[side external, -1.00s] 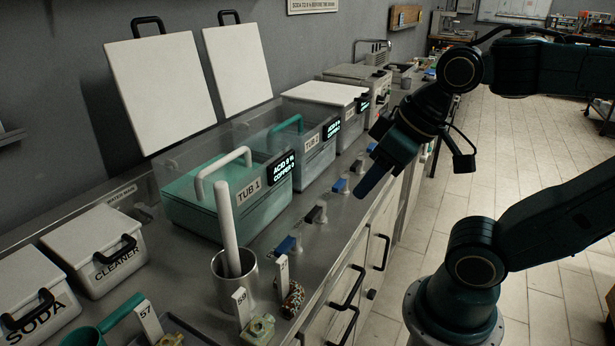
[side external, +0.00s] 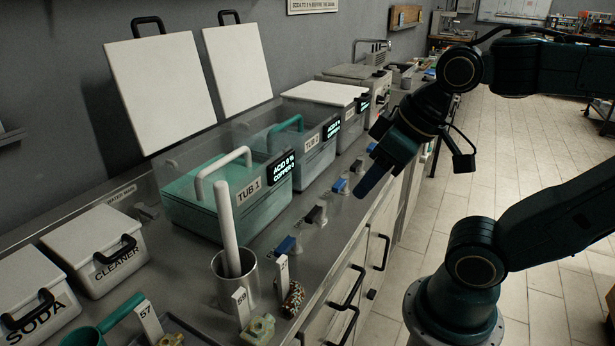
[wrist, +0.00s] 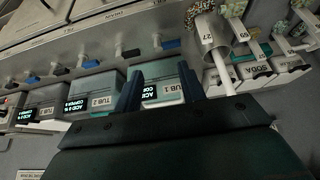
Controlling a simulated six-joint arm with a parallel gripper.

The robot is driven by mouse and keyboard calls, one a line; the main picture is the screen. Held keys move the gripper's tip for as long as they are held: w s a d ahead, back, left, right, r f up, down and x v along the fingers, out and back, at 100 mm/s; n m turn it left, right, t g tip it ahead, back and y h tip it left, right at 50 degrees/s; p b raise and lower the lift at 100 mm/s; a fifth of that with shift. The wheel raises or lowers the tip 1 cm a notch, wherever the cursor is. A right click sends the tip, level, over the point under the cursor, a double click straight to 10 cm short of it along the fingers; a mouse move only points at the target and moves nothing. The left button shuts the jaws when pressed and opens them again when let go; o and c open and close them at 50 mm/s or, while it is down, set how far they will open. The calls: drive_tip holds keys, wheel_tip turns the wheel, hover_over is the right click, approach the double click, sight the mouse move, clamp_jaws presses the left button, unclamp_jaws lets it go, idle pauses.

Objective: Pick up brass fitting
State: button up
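A pale yellow-green, brass-like fitting (side external: 260,328) lies by the tag marked 59 at the bottom of the side view. A similar fitting (side external: 171,340) sits by the tag marked 57, cut off by the bottom edge. I cannot tell for certain which is the brass fitting. A speckled reddish-green piece (side external: 292,298) stands by another tag. My gripper (side external: 368,178) hangs above the front of the counter, well apart from these pieces. In the wrist view its two dark fingers (wrist: 160,82) stand apart with nothing held between them.
Tub 1 (side external: 228,205) and tub 2 (side external: 312,165) stand open behind a clear panel. A metal beaker (side external: 234,290) holding a pale rod stands close to the fittings. Blue and dark valve handles (side external: 288,246) line the counter front. White soda (side external: 35,295) and cleaner boxes (side external: 93,250) stand at left.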

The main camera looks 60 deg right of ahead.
drive_tip(key=shift+c, duration=0.6)
drive_tip(key=n+g, duration=0.6)
drive_tip(key=n, duration=1.2)
hover_over(238, 294)
wheel_tip(238, 294, down, 3)
drive_tip(key=shift+f, duration=0.15)
drive_tip(key=shift+f, duration=4.2)
